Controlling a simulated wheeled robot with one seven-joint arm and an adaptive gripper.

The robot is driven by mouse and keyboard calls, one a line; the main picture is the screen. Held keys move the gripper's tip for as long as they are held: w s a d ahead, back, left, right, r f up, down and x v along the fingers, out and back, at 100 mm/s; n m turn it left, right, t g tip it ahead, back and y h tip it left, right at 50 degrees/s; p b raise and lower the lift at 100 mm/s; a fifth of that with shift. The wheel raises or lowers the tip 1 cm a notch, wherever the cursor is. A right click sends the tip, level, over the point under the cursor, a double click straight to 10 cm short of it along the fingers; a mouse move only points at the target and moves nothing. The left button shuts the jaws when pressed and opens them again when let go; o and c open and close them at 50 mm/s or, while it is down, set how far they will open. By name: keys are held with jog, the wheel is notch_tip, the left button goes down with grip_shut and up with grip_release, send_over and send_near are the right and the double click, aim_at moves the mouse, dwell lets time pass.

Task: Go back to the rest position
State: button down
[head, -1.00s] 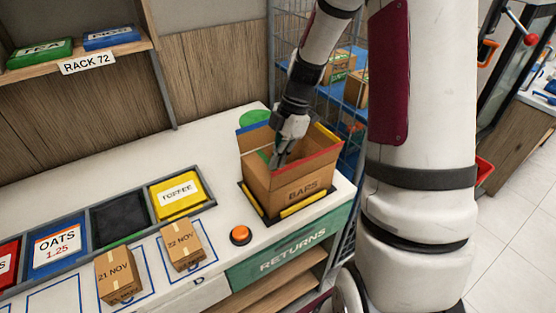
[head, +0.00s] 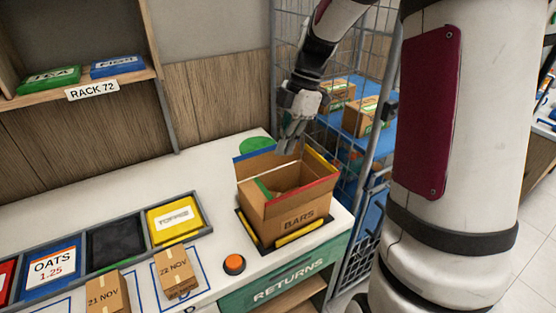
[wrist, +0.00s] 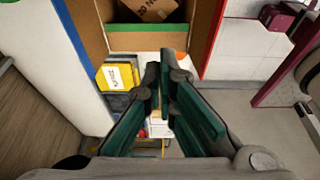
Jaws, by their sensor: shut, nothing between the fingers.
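My gripper (head: 290,140) is shut and empty, raised just above the back rim of the open cardboard box marked BARS (head: 297,213). In the wrist view its dark green fingers (wrist: 158,72) come together at the tips, with the open box (wrist: 92,32) beyond them. A small brown carton (wrist: 155,8) lies inside the box; in the head view the box's walls mostly hide its contents. My arm reaches up and to the right from the gripper.
The box stands on a white counter (head: 205,273) beside an orange button (head: 234,264). Two dated cartons, 21 NOV (head: 107,294) and 22 NOV (head: 175,271), sit at the front. A wire cage (head: 352,230) with cartons stands behind at right. A shelf (head: 120,83) hangs at upper left.

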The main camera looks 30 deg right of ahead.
jog(key=s+a+r+m+t+h, duration=0.1)
jog(key=s+a+r+m+t, duration=0.1)
jog(key=s+a+r+m, duration=0.3)
jog(key=s+a+r+m+t+h, duration=0.2)
jog(key=s+a+r+m, duration=0.3)
jog(key=s+m, duration=0.8)
jog(key=shift+s+a+r+t+h, duration=0.3)
jog(key=shift+s+a+t, duration=0.3)
jog(key=shift+s+t, duration=0.25)
jog(key=shift+d, duration=0.1)
